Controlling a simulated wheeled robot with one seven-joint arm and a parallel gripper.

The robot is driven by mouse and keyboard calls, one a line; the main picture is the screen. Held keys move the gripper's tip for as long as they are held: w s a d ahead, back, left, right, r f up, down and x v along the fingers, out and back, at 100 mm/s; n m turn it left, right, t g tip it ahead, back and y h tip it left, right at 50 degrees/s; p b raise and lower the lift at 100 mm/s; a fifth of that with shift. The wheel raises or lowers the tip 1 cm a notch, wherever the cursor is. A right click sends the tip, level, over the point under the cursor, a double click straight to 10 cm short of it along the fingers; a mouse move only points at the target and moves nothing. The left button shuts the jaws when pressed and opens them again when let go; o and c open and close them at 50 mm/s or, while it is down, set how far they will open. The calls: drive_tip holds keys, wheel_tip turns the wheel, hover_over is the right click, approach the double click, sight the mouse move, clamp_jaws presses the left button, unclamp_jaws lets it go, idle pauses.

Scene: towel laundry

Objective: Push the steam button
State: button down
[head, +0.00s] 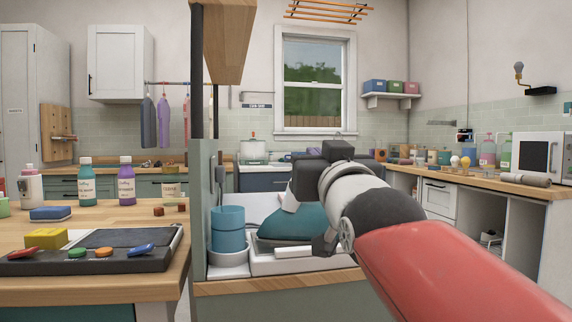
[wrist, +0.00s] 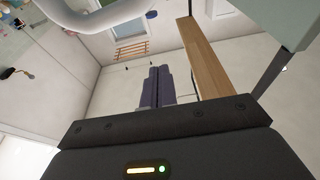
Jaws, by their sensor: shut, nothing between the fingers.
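In the head view, a white appliance with a teal padded part (head: 285,224) stands on the counter in front of me. A white bar (head: 293,252) lies along its near side. My arm covers its right part, and I cannot make out a steam button. My gripper (wrist: 158,85) is shut and empty; its fingers point away from the camera in the wrist view. In the head view its dark body is above the appliance and its fingertips are hidden. A curved white part (wrist: 95,14) is close at the top left of the wrist view; I cannot tell what it is.
A wooden overhead shelf (head: 222,40) and dark post (head: 197,80) rise at the left. A wooden table (head: 80,228) holds bottles and a panel with coloured buttons (head: 100,257). A counter with a microwave (head: 538,155) is at right.

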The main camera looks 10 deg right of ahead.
drive_tip(key=p+x, duration=0.3)
drive_tip(key=x, duration=0.7)
drive_tip(key=shift+s+f+b, duration=0.15)
drive_tip(key=shift+f+b, duration=0.15)
drive_tip(key=shift+f, duration=1.75)
drive_tip(key=f+b, duration=0.2)
drive_tip(key=b, duration=0.1)
wheel_tip(320, 180, up, 5)
drive_tip(key=p, duration=0.3)
drive_tip(key=b+v, duration=0.3)
drive_tip(key=v, duration=0.7)
drive_tip(key=shift+f, duration=0.15)
